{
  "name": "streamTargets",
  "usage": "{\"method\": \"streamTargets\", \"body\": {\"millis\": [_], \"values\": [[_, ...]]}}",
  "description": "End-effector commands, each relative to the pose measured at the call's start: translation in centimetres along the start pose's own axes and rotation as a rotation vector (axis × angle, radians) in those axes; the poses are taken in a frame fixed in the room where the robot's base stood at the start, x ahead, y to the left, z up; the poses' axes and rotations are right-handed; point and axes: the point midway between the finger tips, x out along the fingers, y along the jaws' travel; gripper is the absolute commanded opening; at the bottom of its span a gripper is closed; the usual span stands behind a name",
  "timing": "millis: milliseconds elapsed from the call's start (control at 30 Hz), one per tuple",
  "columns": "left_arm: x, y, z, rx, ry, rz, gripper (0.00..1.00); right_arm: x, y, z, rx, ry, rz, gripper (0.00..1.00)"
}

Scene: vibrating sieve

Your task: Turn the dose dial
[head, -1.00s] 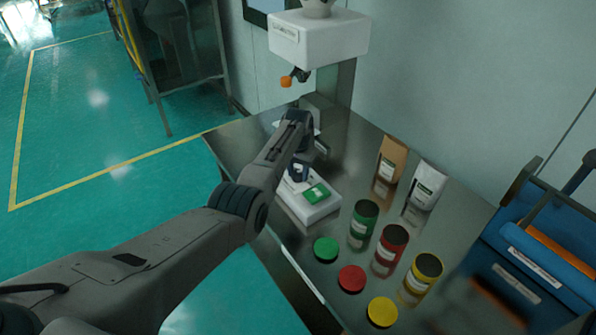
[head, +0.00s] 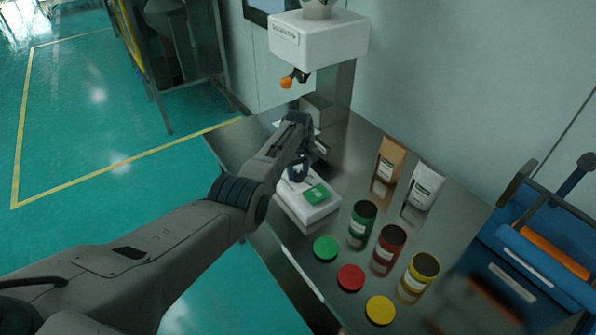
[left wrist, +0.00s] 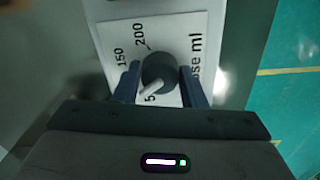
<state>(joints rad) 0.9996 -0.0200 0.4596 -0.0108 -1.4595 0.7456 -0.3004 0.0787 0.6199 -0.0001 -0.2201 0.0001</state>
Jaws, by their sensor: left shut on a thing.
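The dose dial (left wrist: 158,70) is a dark round knob with a light pointer, on a white plate (left wrist: 112,36) marked "50", "150", "200" and "dose ml" in the left wrist view. The pointer points down and left, towards the "50" mark. My left gripper (left wrist: 160,84) has one finger on each side of the knob and is shut on it. In the head view the left gripper (head: 299,168) reaches down at a white box (head: 313,212) with a green panel (head: 316,194), and my arm hides part of it. My right gripper is not in view.
Green, red and yellow tins (head: 388,249) stand on the metal table, with lids (head: 351,278) in matching colours lying in front. Two pouches (head: 424,187) stand behind. A white dispenser head (head: 318,38) overhangs the far end. A blue machine (head: 520,260) stands at the right.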

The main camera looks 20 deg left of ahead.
Motion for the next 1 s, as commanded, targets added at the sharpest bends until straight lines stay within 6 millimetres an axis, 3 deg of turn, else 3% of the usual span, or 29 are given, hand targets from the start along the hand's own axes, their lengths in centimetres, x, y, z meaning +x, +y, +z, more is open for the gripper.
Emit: {"method": "streamTargets", "body": {"millis": [500,1000], "values": [[-0.09,0.02,-0.03,-0.429,0.0,0.0,0.15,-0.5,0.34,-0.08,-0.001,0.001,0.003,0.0],[-0.07,0.03,-0.05,-0.586,0.001,0.001,0.15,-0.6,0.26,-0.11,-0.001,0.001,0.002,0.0]]}}
